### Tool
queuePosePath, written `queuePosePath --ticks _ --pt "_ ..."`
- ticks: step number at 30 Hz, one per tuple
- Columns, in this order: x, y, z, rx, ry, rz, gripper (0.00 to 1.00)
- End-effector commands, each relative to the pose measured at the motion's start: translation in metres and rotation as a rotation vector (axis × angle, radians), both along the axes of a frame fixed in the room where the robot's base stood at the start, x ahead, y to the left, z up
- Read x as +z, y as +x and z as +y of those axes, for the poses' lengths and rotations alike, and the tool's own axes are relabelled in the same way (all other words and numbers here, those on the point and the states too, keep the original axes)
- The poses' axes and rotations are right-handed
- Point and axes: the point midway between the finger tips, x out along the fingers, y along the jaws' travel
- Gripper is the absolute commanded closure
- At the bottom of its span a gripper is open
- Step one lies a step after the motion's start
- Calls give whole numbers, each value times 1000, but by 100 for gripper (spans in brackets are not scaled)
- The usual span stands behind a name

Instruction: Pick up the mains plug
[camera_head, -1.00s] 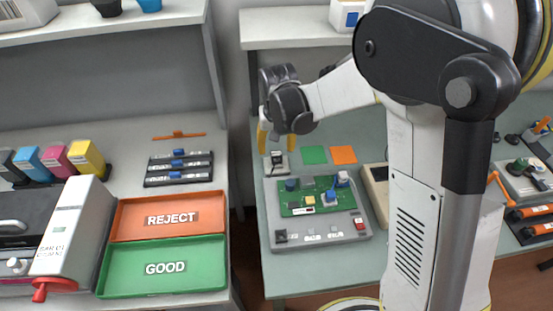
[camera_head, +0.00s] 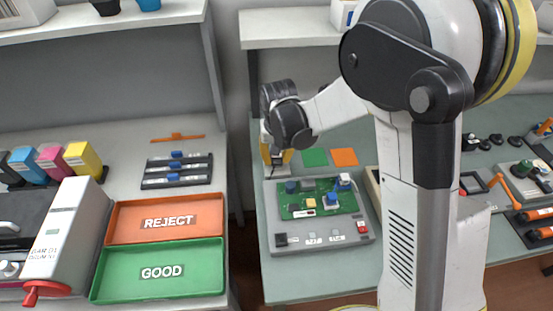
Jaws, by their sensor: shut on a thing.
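The mains plug (camera_head: 275,157) is a small dark piece at the left back edge of the right-hand bench. It sits over a small light-coloured block (camera_head: 277,173). My gripper (camera_head: 275,155), with yellow fingers, points down over it and is shut on the plug. The fingers hide most of the plug. I cannot tell whether the plug still touches the block.
A grey test fixture with a green circuit board (camera_head: 318,197) stands just in front of the gripper. Green (camera_head: 315,157) and orange (camera_head: 345,157) squares lie to its right. A gap separates this bench from the left one with the REJECT tray (camera_head: 130,207) and GOOD tray (camera_head: 110,262).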

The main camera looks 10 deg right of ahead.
Motion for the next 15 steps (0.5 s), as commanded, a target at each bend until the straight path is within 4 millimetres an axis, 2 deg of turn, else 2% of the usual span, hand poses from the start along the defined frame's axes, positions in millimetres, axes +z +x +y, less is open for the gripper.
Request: queuePosePath --ticks 5,8,14,15 --pt "3 0 0 0 0 1 100" --pt "11 0 0 0 0 0 100" --pt "45 0 0 0 0 0 100" --pt "49 -3 -8 -3 -1 0 100"
